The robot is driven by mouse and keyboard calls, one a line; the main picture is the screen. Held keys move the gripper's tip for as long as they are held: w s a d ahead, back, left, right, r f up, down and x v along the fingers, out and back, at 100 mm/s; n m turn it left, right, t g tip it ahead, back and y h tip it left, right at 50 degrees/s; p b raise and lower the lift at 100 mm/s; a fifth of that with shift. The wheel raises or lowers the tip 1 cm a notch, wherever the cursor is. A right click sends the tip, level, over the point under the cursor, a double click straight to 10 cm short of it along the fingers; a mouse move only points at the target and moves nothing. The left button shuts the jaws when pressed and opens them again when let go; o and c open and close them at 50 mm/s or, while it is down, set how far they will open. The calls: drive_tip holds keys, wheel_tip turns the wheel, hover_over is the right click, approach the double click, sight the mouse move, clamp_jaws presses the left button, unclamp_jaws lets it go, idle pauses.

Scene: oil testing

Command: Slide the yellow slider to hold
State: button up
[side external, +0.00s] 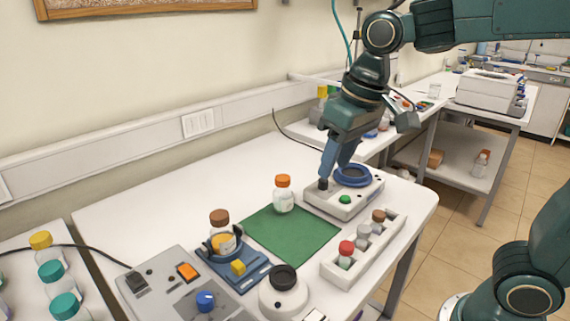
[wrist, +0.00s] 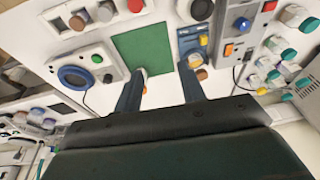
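The yellow slider (side external: 238,267) is a small block on the front of a blue fixture (side external: 258,272). The fixture holds a brown-capped bottle (side external: 220,238) with amber contents. In the wrist view the yellow slider (wrist: 203,40) is at the upper right, beyond the right fingertip. My gripper (side external: 334,180) appears above or beside the white device with the blue ring, apart from the slider. The wrist view shows my gripper (wrist: 164,72) open, with its two fingers wide apart and nothing visible between them.
The white device (side external: 343,199) has a green button. An orange-capped bottle (side external: 284,195) stands at the back edge of the green mat (side external: 292,236). A white rack (side external: 378,250) holds 3 vials. A black-topped round device (side external: 284,292) and a grey control panel (side external: 178,277) are near the fixture.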

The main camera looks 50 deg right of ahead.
drive_tip(key=w+a+f+g, duration=0.2)
drive_tip(key=w+a+f, duration=0.1)
drive_tip(key=w+a, duration=0.4)
drive_tip(key=g, duration=0.1)
hover_over(238, 263)
drive_tip(key=shift+h, duration=0.3)
wheel_tip(238, 263, down, 5)
drive_tip(key=shift+r, duration=0.2)
wheel_tip(238, 263, down, 14)
drive_tip(key=shift+r, duration=0.1)
clamp_jaws()
